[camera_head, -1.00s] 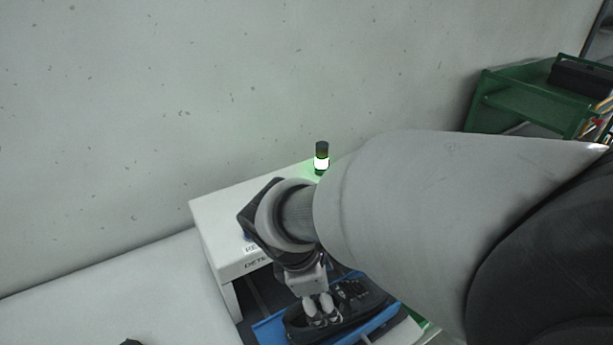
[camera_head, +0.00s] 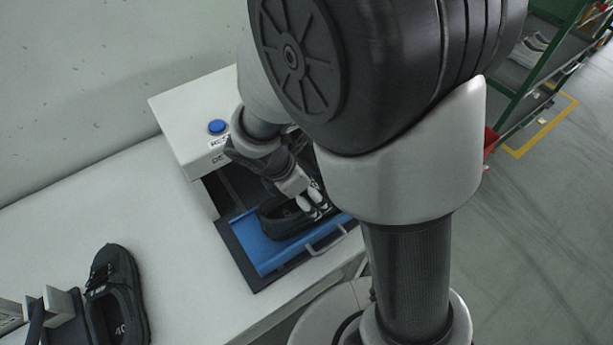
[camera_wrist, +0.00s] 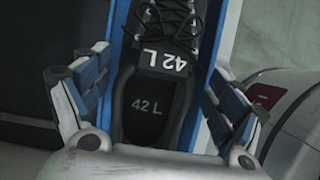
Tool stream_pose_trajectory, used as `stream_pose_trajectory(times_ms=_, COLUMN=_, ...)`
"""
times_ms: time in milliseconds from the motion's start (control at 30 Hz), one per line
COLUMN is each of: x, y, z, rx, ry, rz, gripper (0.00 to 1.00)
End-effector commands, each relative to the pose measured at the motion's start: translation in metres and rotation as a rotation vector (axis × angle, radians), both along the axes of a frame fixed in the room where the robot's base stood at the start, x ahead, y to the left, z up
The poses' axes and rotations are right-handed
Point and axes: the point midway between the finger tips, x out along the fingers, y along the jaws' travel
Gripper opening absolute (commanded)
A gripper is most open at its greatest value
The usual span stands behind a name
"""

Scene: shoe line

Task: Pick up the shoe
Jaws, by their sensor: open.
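A black shoe (camera_head: 275,219) lies on a blue tray (camera_head: 262,253) that sticks out of a white box-shaped machine. In the wrist view the same shoe (camera_wrist: 150,112) shows its laces, tongue and insole, marked "42 L". My gripper (camera_head: 314,204) is at the shoe's opening end. In the wrist view my gripper (camera_wrist: 157,118) is open, with one finger on each side of the shoe's collar. I cannot tell whether the fingers touch it. My arm hides part of the tray and machine in the head view.
A second black shoe (camera_head: 118,300), marked "40", lies on the white table (camera_head: 190,290) at lower left, beside a metal fixture (camera_head: 62,305). The machine (camera_head: 190,110) has a blue button (camera_head: 217,127). The tray has a front handle (camera_head: 327,241). A green rack (camera_head: 520,90) stands at right.

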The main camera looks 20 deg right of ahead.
Motion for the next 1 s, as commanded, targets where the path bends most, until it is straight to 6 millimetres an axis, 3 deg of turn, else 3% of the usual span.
stream_pose_trajectory(times_ms=167, x=0.001, y=-0.004, z=-0.009, rx=0.001, ry=0.000, rz=-0.001, gripper=0.87)
stream_pose_trajectory(times_ms=433, x=0.007, y=-0.020, z=-0.046, rx=0.000, ry=0.001, rz=-0.001, gripper=0.87)
stream_pose_trajectory(times_ms=700, x=0.008, y=-0.021, z=-0.048, rx=0.001, ry=-0.001, rz=-0.001, gripper=0.87)
stream_pose_trajectory(times_ms=1000, x=0.008, y=-0.021, z=-0.048, rx=0.001, ry=-0.001, rz=-0.001, gripper=0.67)
